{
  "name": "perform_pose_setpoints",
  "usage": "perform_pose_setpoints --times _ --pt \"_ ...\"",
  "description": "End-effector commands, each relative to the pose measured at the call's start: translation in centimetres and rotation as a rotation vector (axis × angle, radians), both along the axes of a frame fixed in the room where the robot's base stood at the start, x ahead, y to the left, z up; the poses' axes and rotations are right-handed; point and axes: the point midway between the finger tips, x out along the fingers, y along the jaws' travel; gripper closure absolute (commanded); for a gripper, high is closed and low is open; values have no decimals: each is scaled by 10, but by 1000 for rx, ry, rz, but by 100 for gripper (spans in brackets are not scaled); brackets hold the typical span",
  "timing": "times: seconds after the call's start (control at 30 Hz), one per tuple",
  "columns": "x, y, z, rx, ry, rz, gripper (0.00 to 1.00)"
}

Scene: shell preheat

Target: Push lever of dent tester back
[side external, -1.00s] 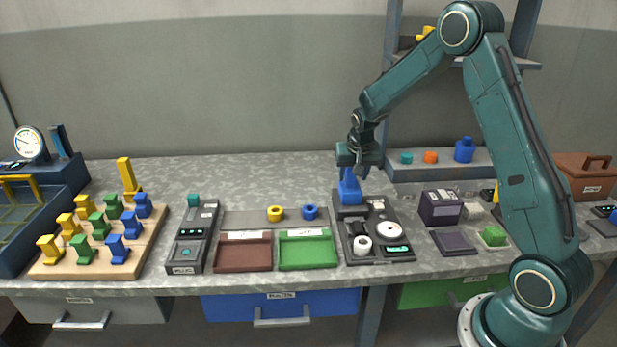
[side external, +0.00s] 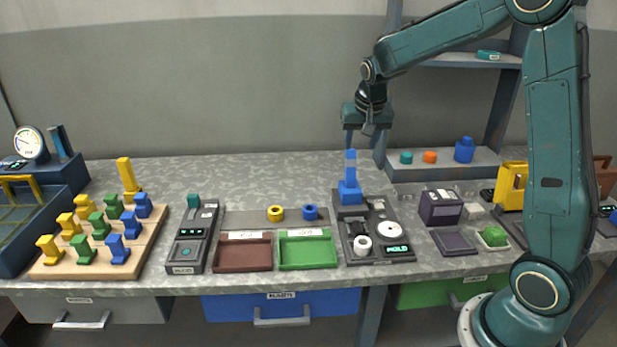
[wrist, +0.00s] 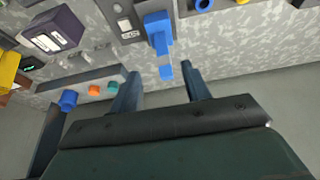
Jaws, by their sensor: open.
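A dark device (side external: 405,257) with a lit green display stands right of centre on the bench. A blue upright piece (side external: 350,185) stands on its back left corner; it also shows in the wrist view (wrist: 158,32). A white round disc (side external: 389,230), a white cylinder (side external: 362,245) and a small black part (side external: 358,229) are on the device. A slim grey device with a teal knob (side external: 193,201) stands further left. I cannot tell which device is the dent tester or which part is its lever. My gripper (side external: 368,147) is open and empty, just above the blue piece.
Brown (side external: 243,254) and green (side external: 308,252) trays lie left of the dark device. A dark purple box (side external: 440,207) stands to its right. A raised ledge (side external: 437,172) with coloured pieces is behind.

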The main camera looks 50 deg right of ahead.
Motion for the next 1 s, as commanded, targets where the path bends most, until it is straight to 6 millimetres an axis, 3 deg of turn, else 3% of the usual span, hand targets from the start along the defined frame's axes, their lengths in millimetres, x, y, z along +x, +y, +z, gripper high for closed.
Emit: perform_pose_setpoints --times 0.4,1.0 --pt "-28 34 32 4 -14 101 53" --pt "-76 79 64 5 -32 257 53"
